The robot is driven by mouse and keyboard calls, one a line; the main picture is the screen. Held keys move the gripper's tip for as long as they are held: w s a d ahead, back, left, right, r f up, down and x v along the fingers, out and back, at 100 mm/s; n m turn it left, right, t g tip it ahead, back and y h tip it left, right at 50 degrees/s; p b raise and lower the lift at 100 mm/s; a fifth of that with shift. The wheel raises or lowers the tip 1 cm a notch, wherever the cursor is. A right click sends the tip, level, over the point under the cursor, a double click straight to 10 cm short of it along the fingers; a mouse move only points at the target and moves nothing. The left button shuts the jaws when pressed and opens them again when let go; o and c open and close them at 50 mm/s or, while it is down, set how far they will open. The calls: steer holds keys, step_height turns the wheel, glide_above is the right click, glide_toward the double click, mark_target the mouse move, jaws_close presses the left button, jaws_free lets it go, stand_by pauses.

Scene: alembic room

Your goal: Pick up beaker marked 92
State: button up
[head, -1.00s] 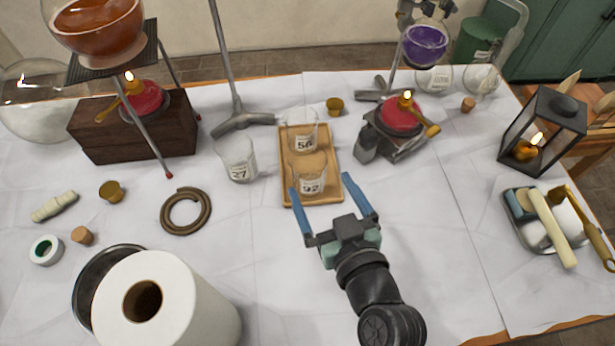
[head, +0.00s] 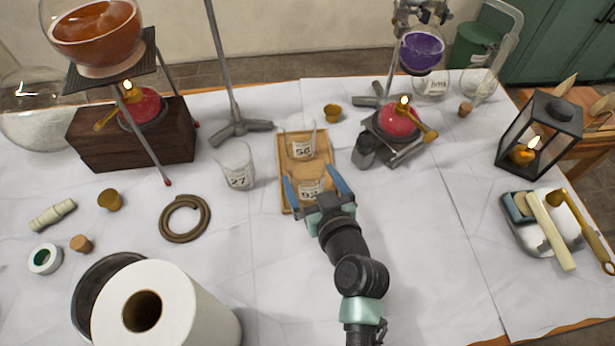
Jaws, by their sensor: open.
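The beaker marked 92 (head: 309,186) is clear glass with a white label and stands upright at the near end of a wooden tray (head: 325,146). My gripper (head: 313,182) is open, with its blue fingers on the left and right of this beaker. I cannot tell whether the fingers touch the glass. The gripper body hides the beaker's lower part and the tray's near edge. A beaker marked 56 (head: 302,150) stands behind it at the far end of the tray. A beaker marked 27 (head: 238,168) stands on the table left of the tray.
A burner with a lit flame (head: 398,120) stands right of the tray. A stand with a metal rod (head: 240,128) is behind beaker 27. A brown ring (head: 185,218) and a paper roll (head: 165,308) lie to the left.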

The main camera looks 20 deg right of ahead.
steer(key=shift+x, duration=1.3)
steer(key=c, duration=1.2)
